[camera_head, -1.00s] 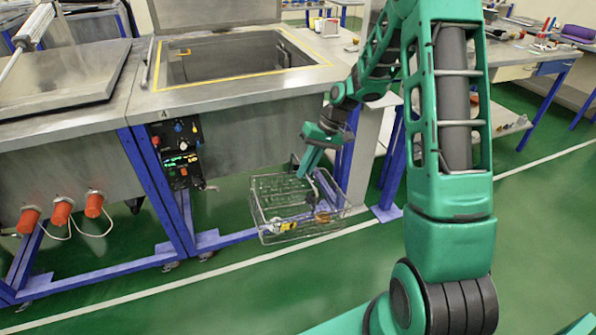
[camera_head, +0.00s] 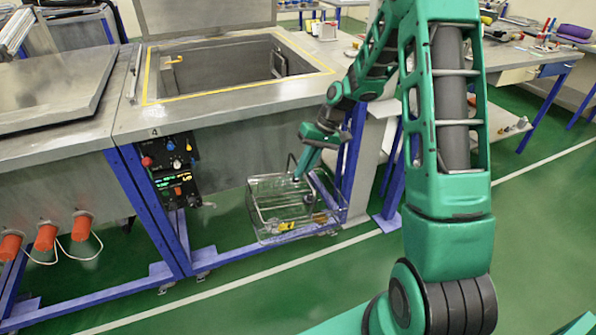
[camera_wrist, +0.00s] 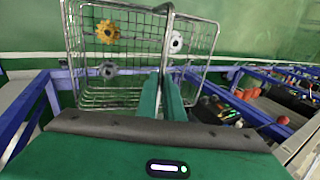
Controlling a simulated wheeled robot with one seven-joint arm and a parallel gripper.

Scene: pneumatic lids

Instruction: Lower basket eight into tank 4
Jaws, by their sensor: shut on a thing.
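A wire basket (camera_head: 262,212) hangs from my gripper (camera_head: 297,178) in front of the tank bench, below the level of the bench top. My gripper is shut on the basket's handle; the wrist view shows the fingers (camera_wrist: 165,97) together at the handle bar (camera_wrist: 167,42). Inside the basket lie a yellow gear-like part (camera_wrist: 106,33), a pale round part (camera_wrist: 177,42) and a grey part (camera_wrist: 110,69). Tank 4 (camera_head: 222,72), marked by a "4" on its front edge, is open with its lid (camera_head: 205,15) raised behind it. I cannot read a number on the basket.
A closed tank lid (camera_head: 55,88) lies to the left of tank 4. A control panel (camera_head: 172,165) is on the bench front, left of the basket. Blue bench legs (camera_head: 355,165) stand close behind the basket. Green floor (camera_head: 330,290) in front is clear.

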